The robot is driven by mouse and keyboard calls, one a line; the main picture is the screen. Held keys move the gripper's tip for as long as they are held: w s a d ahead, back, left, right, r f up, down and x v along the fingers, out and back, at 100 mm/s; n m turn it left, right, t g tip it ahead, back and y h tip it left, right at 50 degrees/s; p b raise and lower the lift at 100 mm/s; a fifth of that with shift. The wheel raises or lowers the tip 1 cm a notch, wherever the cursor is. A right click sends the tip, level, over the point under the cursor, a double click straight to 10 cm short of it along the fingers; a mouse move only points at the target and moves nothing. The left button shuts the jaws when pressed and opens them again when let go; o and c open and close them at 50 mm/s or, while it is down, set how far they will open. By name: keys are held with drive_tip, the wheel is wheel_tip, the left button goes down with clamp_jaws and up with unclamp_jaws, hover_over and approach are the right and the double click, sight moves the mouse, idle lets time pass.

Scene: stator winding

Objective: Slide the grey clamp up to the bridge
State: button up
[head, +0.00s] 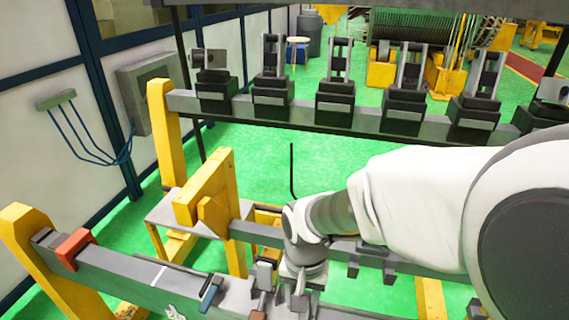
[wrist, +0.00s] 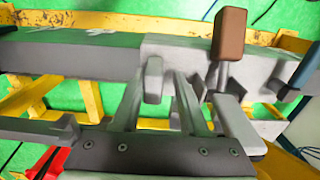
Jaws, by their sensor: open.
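My gripper (head: 299,291) is low over the grey beam (head: 130,275) at the front in the head view. In the wrist view its two grey fingers (wrist: 157,88) are apart and reach from the dark bolted plate toward the beam. A small light grey block, which looks like the grey clamp (wrist: 153,80), stands between or just beyond the fingertips; I cannot tell whether they touch it. A brown-handled clamp (wrist: 230,40) stands to its right. A blue handle (head: 210,292) is left of my gripper in the head view. I cannot tell which part is the bridge.
A red block (head: 75,247) sits on the beam's left end. A yellow stand (head: 205,190) and a second grey beam lie behind. A rear rail (head: 300,113) carries several dark fixtures. A panelled wall stands left. Green floor shows between the beams.

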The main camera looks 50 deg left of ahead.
sight(225, 294)
drive_tip(key=shift+s+a+p, duration=0.1)
drive_tip(key=shift+s+a, duration=0.8)
drive_tip(key=shift+a, duration=0.55)
drive_tip(key=shift+s+a+p, duration=0.15)
drive_tip(key=shift+s+a, duration=0.75)
drive_tip(key=shift+a, duration=0.55)
drive_tip(key=shift+s+a+p, duration=0.1)
drive_tip(key=shift+s+a, duration=0.8)
drive_tip(key=shift+a, duration=0.55)
drive_tip(key=s+a, duration=0.1)
drive_tip(key=a, duration=0.1)
drive_tip(key=s+a, duration=0.1)
drive_tip(key=s+a+p, duration=0.1)
drive_tip(key=a, duration=0.1)
drive_tip(key=shift+s+a, duration=0.25)
drive_tip(key=shift+a, duration=0.05)
drive_tip(key=shift+s+a+p, duration=0.45)
drive_tip(key=shift+s+a, duration=0.4)
drive_tip(key=shift+a, duration=0.5)
drive_tip(key=shift+s+a+p, duration=0.4)
drive_tip(key=shift+s+a, duration=0.4)
drive_tip(key=shift+a, duration=0.6)
drive_tip(key=shift+s+a+p, duration=0.45)
drive_tip(key=shift+s+a, duration=0.4)
drive_tip(key=shift+a, duration=0.5)
